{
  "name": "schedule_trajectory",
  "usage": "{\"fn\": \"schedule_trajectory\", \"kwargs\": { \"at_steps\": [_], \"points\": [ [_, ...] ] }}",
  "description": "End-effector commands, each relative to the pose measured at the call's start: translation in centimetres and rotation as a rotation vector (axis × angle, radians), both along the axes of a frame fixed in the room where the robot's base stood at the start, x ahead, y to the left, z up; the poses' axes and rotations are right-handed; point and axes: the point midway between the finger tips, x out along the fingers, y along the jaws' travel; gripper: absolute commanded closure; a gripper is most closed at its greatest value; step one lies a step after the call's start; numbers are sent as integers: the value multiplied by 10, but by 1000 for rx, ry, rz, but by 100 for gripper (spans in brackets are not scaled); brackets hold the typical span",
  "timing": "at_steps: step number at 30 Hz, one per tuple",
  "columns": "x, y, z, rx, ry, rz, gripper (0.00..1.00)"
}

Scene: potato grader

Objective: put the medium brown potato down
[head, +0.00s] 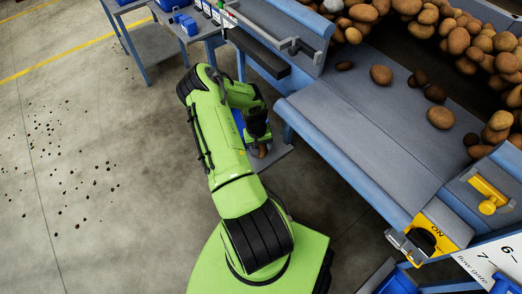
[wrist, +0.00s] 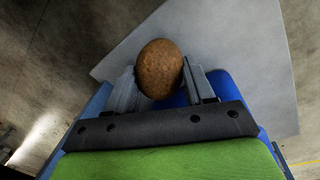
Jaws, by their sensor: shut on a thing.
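The medium brown potato (wrist: 159,69) is held between the two fingers of my gripper (wrist: 160,84) in the wrist view. In the head view the potato (head: 262,151) shows small under my gripper (head: 260,141), beside the grader. A flat grey surface (wrist: 235,50) lies beyond the potato in the wrist view. I cannot tell whether the potato touches it. Something blue (wrist: 225,88) shows behind the fingers, partly hidden by my gripper.
The grader's grey belt table (head: 350,115) with a blue frame stands to the right, bearing several loose potatoes (head: 440,117) and a large pile at the upper right. A blue-grey bench (head: 155,45) stands at the top. Open floor (head: 90,140) with dark crumbs lies left.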

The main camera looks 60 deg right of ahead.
Motion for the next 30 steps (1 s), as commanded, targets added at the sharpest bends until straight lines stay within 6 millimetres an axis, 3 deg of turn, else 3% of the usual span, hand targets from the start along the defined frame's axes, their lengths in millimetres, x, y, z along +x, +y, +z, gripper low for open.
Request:
{"fn": "schedule_trajectory", "kwargs": {
  "at_steps": [1,6,14,17,20,23,27,30],
  "points": [
    [1,-1,20,-3,-3,-2,96],
    [0,-1,57,-2,-3,-2,96],
    [0,0,67,-1,2,1,96],
    [8,3,70,-1,0,19,96],
    [33,15,78,-3,-1,77,96],
    [71,37,92,-5,0,169,96],
    [124,80,115,-9,0,311,96],
    [153,112,129,-11,2,400,97]
  ]
}}
